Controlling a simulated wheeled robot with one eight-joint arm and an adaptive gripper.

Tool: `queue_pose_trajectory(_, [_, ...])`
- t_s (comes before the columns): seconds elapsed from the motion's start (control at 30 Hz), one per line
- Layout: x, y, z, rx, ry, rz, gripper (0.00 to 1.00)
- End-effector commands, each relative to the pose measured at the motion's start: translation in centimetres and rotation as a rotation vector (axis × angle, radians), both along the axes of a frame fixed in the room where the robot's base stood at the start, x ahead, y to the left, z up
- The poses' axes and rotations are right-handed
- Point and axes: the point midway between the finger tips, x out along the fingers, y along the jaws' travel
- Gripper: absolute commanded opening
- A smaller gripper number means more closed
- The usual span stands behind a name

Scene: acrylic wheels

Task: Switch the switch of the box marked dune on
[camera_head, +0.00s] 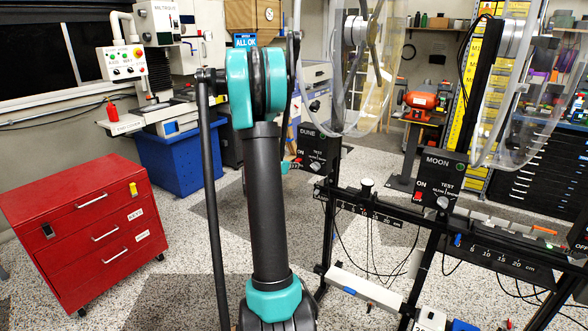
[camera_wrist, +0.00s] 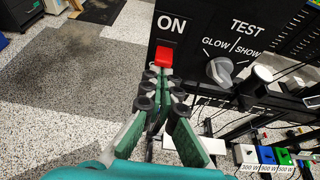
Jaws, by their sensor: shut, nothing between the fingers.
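The box marked DUNE (camera_head: 316,148) is black and hangs on the dark rail behind my arm. It fills the top of the wrist view (camera_wrist: 206,58), with ON, TEST, GLOW and SHOW printed on its face. Its red switch (camera_wrist: 166,55) sits below the word ON. My gripper (camera_wrist: 160,84) is shut and empty, with its fingertips at the lower edge of the red switch. I cannot tell whether they touch it. The fingers hide the label below the switch. In the head view my arm hides most of my gripper.
A grey knob (camera_wrist: 220,70) is right of the switch. The box marked MOON (camera_head: 440,178), with its own red switch, stands to the right. Clear acrylic wheels (camera_head: 378,75) rise above the boxes. A red drawer cabinet (camera_head: 85,225) stands left on open floor.

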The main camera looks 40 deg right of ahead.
Motion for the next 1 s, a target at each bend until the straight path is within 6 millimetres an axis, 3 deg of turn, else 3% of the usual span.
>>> queue_pose_trajectory(0.2, [-0.1,0.0,0.9,0.143,0.059,-0.001,0.00])
queue_pose_trajectory(1.0, [0.1,0.0,2.6,0.131,0.057,0.002,0.00])
